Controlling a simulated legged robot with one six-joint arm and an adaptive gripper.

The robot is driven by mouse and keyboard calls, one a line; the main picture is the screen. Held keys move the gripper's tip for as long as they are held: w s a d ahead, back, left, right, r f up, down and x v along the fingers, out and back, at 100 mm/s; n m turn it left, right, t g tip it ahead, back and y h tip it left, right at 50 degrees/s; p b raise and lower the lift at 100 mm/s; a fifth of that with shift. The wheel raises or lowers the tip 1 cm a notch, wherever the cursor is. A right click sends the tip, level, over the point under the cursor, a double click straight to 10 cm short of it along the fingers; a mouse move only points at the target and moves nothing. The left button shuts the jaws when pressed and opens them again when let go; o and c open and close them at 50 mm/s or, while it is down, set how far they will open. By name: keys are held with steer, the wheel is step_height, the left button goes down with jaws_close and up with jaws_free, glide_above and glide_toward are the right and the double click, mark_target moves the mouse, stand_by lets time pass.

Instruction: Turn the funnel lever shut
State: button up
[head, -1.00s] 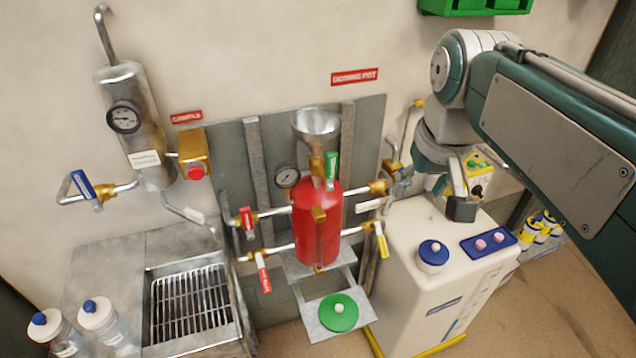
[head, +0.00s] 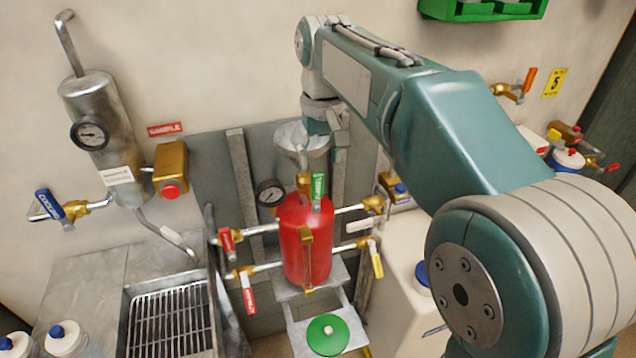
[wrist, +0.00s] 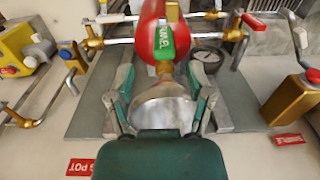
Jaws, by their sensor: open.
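The green funnel lever (head: 318,190) stands upright beside the brass valve under the steel funnel (head: 291,141), at the top of the red pot (head: 306,240). In the wrist view the green lever (wrist: 167,41) lies beyond the funnel (wrist: 162,108), against the red pot. My gripper (head: 322,130) is above and partly in front of the funnel. In the wrist view my open gripper (wrist: 160,92) has one finger on each side of the funnel. The fingers are short of the green lever, and nothing is clearly held. I cannot tell if they touch the funnel.
Red levers (head: 227,240) and a yellow-handled lever (head: 376,260) stick out from pipes beside the pot. A round gauge (head: 270,193) sits close to its left. A brass block with a red button (head: 171,172) is further left. A white container (head: 400,260) stands at the right.

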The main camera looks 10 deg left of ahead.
mark_target(318, 173)
steer(key=f, duration=0.4)
steer(key=a+f, duration=0.1)
steer(key=f, duration=0.1)
steer(key=shift+f, duration=0.25)
steer(key=shift+d, duration=0.1)
steer(key=shift+d, duration=0.1)
steer(key=shift+d, duration=0.1)
steer(key=shift+c, duration=1.3)
jaws_close()
